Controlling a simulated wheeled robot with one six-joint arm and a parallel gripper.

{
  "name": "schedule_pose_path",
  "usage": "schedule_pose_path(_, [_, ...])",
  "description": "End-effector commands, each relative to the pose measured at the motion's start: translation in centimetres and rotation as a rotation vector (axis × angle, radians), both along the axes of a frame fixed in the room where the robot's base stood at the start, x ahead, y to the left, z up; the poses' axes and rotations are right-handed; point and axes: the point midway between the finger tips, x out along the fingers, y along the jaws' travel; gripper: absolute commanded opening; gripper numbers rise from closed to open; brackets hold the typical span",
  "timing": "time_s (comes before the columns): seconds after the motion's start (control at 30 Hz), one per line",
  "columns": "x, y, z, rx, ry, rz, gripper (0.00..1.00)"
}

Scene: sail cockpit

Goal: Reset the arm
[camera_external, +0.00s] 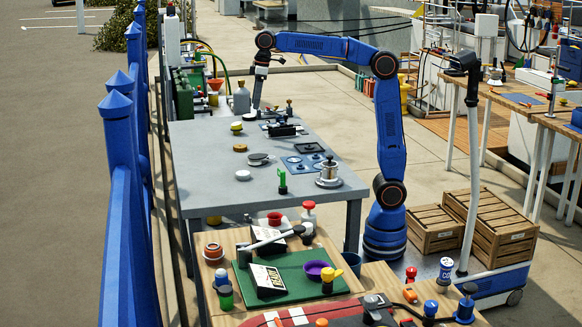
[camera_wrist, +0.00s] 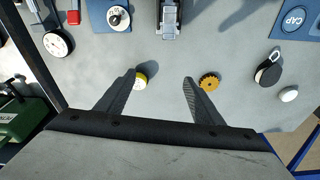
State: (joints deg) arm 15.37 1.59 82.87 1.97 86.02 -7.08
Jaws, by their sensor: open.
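My blue arm (camera_external: 388,110) rises from its base right of the grey table and arches over to the table's far end. My gripper (camera_external: 256,107) points down there, above the tabletop. A white round piece with a yellow edge (camera_wrist: 141,80) shows beside the left fingertip. An orange-brown toothed disc (camera_wrist: 209,82) shows beside the right finger. Whether either finger touches these pieces cannot be told. Nothing is held.
The grey table (camera_external: 205,190) also bears a black device (camera_external: 282,130), a black-and-white block (camera_external: 258,159), a white disc (camera_external: 243,175) and a blue mat (camera_external: 292,168). A cluttered wooden bench stands nearer. A blue fence (camera_external: 120,190) runs along the left. Wooden crates (camera_external: 500,232) stand right.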

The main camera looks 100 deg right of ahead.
Motion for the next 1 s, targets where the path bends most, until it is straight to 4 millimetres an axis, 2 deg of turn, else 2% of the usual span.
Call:
schedule_pose_path(0.03, [-1.6, 1.2, 0.0, 0.000, -0.009, 0.011, 0.61])
schedule_pose_path(0.27, [-7.7, 5.7, -1.0, 0.003, -0.054, 0.056, 0.61])
schedule_pose_path(0.57, [-16.2, 10.5, -4.0, 0.009, -0.111, 0.112, 0.61])
schedule_pose_path(0.87, [-24.5, 14.1, -8.9, 0.020, -0.167, 0.168, 0.61])
schedule_pose_path(1.0, [-28.0, 15.2, -12.0, 0.022, -0.190, 0.185, 0.61])
